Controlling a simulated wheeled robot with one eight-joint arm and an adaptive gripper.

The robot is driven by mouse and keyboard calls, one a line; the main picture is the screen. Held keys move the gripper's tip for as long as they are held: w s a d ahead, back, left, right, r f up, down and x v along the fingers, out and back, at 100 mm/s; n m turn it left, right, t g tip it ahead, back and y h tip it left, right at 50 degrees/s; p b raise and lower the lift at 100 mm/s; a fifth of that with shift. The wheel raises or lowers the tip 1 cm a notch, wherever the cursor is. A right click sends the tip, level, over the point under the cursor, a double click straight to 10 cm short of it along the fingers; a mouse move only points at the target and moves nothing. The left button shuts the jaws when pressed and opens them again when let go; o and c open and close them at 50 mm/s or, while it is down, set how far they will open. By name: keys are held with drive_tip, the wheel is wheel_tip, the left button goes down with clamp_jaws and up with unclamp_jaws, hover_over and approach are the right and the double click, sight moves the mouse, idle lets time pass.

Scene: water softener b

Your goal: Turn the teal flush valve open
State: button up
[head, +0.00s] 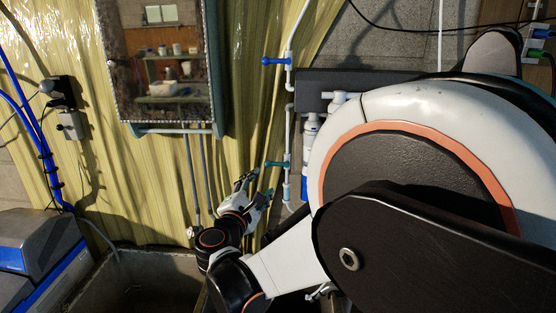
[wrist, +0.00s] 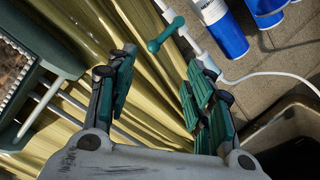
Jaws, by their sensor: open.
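The teal flush valve (head: 279,164) sits on a white vertical pipe, its handle pointing left in the head view. In the wrist view its teal handle (wrist: 166,34) with rounded ends lies beyond my fingertips, between the lines of the two fingers. My gripper (head: 257,186) is just below and left of the handle in the head view. In the wrist view my gripper (wrist: 163,60) is open, its teal-padded fingers wide apart with nothing between them. The handle appears clear of both fingers.
A blue-handled valve (head: 276,61) is higher on the piping. White-and-blue filter housings (head: 310,130) stand right of the teal valve. A mirrored cabinet (head: 165,70) hangs at left. A stone basin (head: 150,285) lies below; yellow sheeting (head: 100,180) covers the wall.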

sight(268, 166)
drive_tip(key=x, duration=1.3)
drive_tip(key=shift+w+a, duration=0.3)
drive_tip(key=shift+a, duration=0.05)
clamp_jaws()
